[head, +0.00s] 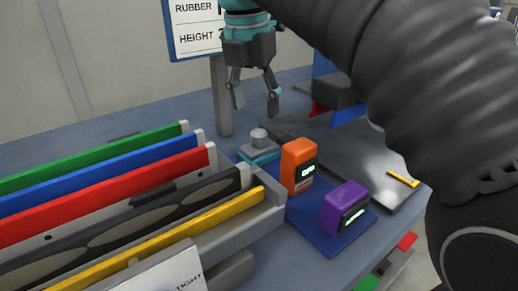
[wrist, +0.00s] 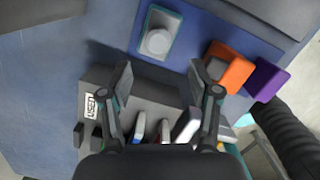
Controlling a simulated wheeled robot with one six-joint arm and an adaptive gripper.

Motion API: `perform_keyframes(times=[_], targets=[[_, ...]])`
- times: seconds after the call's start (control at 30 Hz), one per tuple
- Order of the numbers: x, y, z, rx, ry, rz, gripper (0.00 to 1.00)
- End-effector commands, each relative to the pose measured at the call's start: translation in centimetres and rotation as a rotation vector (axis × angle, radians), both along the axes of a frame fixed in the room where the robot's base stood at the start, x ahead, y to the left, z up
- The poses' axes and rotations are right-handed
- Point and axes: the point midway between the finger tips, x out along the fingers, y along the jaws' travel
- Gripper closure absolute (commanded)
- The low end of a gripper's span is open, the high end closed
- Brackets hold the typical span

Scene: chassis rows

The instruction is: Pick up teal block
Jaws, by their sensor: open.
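The teal block (head: 258,153) has a grey top with a round grey knob and stands upright on a blue mat (head: 320,230), at the mat's far left end in the head view. It also shows in the wrist view (wrist: 160,24) at top centre, beyond my fingertips. My gripper (head: 255,98) is open and empty, pointing down, above the teal block and apart from it. In the wrist view my gripper's two fingers (wrist: 160,76) are spread wide over a grey rack edge, with nothing between them.
An orange block (head: 298,165) and a purple block (head: 344,208) stand on the mat beside the teal block. A rack (head: 232,219) of coloured panels lies to the left. A grey post (head: 221,95) with a sign (head: 195,27) stands behind. A dark plate (head: 350,155) lies to the right.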

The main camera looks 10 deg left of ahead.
Motion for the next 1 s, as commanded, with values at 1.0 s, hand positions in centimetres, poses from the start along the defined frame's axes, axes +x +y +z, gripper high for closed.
perform_keyframes(times=[1.0], targets=[[1.7, -0.4, -7.4, 0.001, 0.0, -0.001, 0.41]])
